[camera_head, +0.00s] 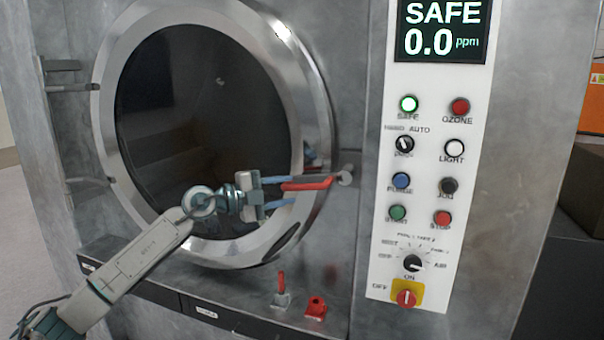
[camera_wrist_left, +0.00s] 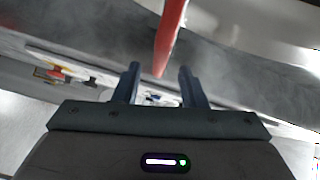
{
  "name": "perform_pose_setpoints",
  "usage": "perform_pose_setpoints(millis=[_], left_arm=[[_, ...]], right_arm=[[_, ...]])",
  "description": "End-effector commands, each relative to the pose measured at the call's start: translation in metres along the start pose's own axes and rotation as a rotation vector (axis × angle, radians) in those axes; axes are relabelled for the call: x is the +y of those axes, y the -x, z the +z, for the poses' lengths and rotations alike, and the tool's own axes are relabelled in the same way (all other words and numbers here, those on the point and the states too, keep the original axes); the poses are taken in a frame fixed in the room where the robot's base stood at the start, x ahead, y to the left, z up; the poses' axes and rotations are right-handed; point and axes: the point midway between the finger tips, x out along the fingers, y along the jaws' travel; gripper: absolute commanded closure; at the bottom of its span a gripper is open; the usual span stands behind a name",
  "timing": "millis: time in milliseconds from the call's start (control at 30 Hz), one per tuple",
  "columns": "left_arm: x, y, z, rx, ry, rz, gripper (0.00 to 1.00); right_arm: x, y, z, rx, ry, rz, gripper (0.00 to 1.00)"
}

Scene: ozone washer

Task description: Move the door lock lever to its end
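The door lock lever is a red handle (camera_head: 308,185) at the right edge of the round door, joined to a grey pivot (camera_head: 346,178) on the front panel. My left gripper (camera_head: 289,190) is at the lever's free end, with one blue finger above it and one below. In the left wrist view the red lever (camera_wrist_left: 168,40) reaches down to the gap between the two fingers (camera_wrist_left: 159,72). The fingers are apart, with room on both sides of the lever. My right gripper is not in view.
The round door (camera_head: 318,110) has a shiny metal rim and dark glass. A control panel (camera_head: 428,180) with buttons, knobs and a SAFE display stands to the right. A small red-handled valve (camera_head: 281,290) and a red fitting (camera_head: 315,306) sit on the ledge below.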

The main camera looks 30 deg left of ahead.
Motion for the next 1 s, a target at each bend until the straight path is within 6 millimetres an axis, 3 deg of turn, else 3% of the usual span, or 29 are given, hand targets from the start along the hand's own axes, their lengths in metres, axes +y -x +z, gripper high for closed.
perform_pose_setpoints(millis=[33,267,533,933,1000], left_arm=[[-0.005,-0.005,-0.001,0.002,0.003,-0.004,0.62],[-0.004,-0.028,-0.002,0.002,0.003,-0.003,0.62],[-0.001,-0.048,0.0,0.001,0.002,-0.003,0.62],[0.0,-0.052,0.0,0.0,0.0,0.0,0.62],[0.0,-0.052,0.0,0.0,0.0,0.0,0.76]], right_arm=[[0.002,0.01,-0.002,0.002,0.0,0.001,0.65],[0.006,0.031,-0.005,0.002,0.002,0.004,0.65],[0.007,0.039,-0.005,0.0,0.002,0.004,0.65],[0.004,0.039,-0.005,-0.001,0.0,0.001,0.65],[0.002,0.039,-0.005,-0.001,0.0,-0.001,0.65]])
